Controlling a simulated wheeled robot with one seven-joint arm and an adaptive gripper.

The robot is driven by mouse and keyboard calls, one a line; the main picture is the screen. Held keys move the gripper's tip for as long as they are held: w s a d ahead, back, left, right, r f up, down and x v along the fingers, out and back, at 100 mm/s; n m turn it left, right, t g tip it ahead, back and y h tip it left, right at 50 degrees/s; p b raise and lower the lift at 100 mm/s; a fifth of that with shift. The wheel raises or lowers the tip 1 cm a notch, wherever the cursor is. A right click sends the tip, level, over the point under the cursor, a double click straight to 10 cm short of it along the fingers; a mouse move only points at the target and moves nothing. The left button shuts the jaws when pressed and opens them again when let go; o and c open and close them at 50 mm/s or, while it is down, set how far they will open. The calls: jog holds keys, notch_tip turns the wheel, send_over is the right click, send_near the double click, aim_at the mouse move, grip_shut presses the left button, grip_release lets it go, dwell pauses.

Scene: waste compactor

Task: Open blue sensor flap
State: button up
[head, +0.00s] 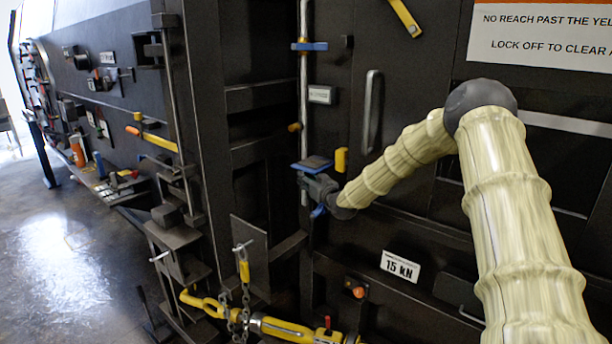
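A blue flap (311,163) with a dark top sits beside the vertical metal rod on the dark machine front, in the middle of the head view. It looks roughly level and sticks out from the rod. My gripper (308,184) is just below it, very close or touching; I cannot tell which. The gripper is small and dark here, so its finger opening and any grip on the flap are unclear. A small blue piece shows under the gripper; I cannot tell what it belongs to. Another blue piece (310,46) crosses the rod higher up.
A yellow block (341,160) sits right of the flap, near my wrist. A vertical handle (372,112) and a "15 kN" label (400,266) are on the panel. A yellow turnbuckle (285,328) and chains hang below. Open floor (60,250) lies at the left.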

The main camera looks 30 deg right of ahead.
jog(key=shift+w, duration=0.6)
grip_shut()
jog(key=shift+a+r+m+g+b, duration=0.2)
jog(key=shift+r+m+g+b, duration=0.3)
jog(key=shift+r+m, duration=0.5)
grip_release()
jog(key=shift+s, duration=0.1)
jog(key=s, duration=1.2)
jog(key=shift+d+r, duration=0.15)
jog(key=shift+r, duration=0.25)
